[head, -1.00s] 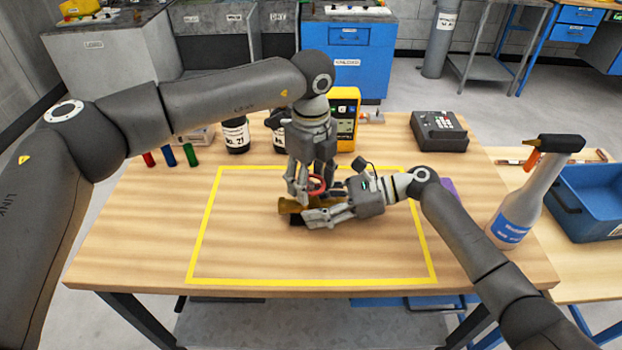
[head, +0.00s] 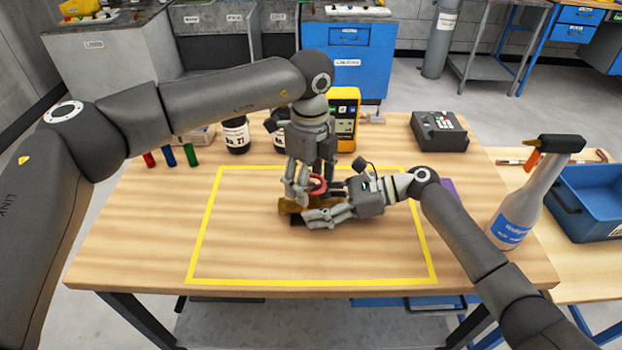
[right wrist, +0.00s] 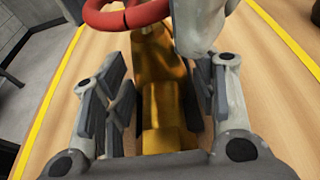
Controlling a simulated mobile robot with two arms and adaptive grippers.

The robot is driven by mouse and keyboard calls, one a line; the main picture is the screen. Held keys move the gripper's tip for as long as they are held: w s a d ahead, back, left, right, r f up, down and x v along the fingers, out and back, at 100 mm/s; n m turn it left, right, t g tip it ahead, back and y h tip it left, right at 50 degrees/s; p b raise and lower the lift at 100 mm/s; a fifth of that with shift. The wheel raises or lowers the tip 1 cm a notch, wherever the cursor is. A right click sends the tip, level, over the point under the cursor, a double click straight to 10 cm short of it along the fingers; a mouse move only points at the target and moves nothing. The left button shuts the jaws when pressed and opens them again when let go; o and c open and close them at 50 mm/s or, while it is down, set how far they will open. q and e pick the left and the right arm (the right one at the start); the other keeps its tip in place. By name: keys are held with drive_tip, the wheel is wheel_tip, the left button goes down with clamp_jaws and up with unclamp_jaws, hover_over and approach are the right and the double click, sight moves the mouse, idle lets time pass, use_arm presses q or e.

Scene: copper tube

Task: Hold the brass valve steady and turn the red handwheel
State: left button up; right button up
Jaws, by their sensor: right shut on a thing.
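The brass valve (head: 289,206) lies low over the table inside the yellow outline. Its red handwheel (head: 318,184) is on its upper side and shows at the top of the right wrist view (right wrist: 128,16). My right gripper (head: 320,206) comes from the right and is shut on the valve body, with a finger on each side of the brass (right wrist: 163,100). My left gripper (head: 311,184) points down from above, its fingers around the handwheel. One grey left finger is beside the rim in the right wrist view. Whether the left fingers press on the rim is hidden.
A yellow meter (head: 345,120) and dark jars (head: 236,135) stand behind my left gripper. Red, blue and green cylinders (head: 168,157) are at the left. A dark keypad box (head: 439,131) and a spray bottle (head: 517,213) are at the right. The front of the outlined area is clear.

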sight(311, 183)
use_arm(q)
drive_tip(key=shift+o, duration=0.3)
drive_tip(key=shift+d, duration=0.1)
wheel_tip(311, 183, up, 12)
idle(0.4)
use_arm(e)
drive_tip(key=o, duration=0.8)
drive_tip(key=shift+o, duration=0.2)
